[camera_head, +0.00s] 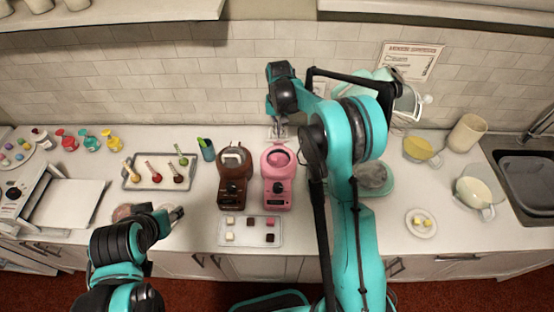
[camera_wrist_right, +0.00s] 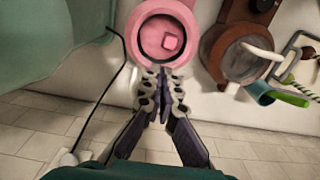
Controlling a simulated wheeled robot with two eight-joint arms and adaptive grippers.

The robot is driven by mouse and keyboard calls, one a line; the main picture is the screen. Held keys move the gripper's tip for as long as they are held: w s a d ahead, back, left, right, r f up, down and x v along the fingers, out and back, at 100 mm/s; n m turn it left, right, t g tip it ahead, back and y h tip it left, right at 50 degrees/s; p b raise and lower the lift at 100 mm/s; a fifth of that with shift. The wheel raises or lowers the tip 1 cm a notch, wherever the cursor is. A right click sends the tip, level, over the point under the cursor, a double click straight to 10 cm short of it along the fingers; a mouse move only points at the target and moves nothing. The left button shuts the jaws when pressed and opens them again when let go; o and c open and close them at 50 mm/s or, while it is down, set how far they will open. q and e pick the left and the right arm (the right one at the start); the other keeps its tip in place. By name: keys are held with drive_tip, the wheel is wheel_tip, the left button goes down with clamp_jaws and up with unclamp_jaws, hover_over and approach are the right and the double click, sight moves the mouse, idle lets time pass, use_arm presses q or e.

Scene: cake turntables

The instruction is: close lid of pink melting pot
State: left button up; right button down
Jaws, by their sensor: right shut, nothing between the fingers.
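The pink melting pot (camera_head: 277,192) stands on the counter, right of the brown one. In the right wrist view its round pink rim (camera_wrist_right: 207,48) surrounds a darker pink inside with a small pink block in it. I cannot make out a separate lid. My right gripper (camera_head: 279,131) is behind the pot, near the wall; in the right wrist view its fingers (camera_wrist_right: 161,74) are together, empty, by the pot's rim. My left gripper (camera_head: 177,213) is low over the counter at the left, away from the pot; its jaw opening is unclear.
The brown melting pot (camera_head: 233,192) stands close left of the pink one. A tray of small cubes (camera_head: 250,241) lies in front of both. A tray with small coloured items (camera_head: 139,184) is further left. My right arm hides the counter right of the pink pot.

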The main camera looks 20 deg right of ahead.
drive_tip(key=shift+s+a+f+b, duration=0.1)
drive_tip(key=shift+s+f+b, duration=0.3)
drive_tip(key=shift+f, duration=0.05)
drive_tip(key=s+f+b, duration=0.1)
drive_tip(key=s, duration=0.1)
drive_tip(key=s+a+f+b, duration=0.1)
drive_tip(key=f+b, duration=0.1)
drive_tip(key=shift+s+f, duration=0.25)
drive_tip(key=shift+s, duration=0.1)
drive_tip(key=shift+r, duration=0.1)
wheel_tip(320, 180, up, 7)
drive_tip(key=s+p, duration=0.3)
drive_tip(key=p, duration=0.1)
drive_tip(key=shift+a+r, duration=0.15)
drive_tip(key=shift+a, duration=0.3)
drive_tip(key=shift+w, duration=0.15)
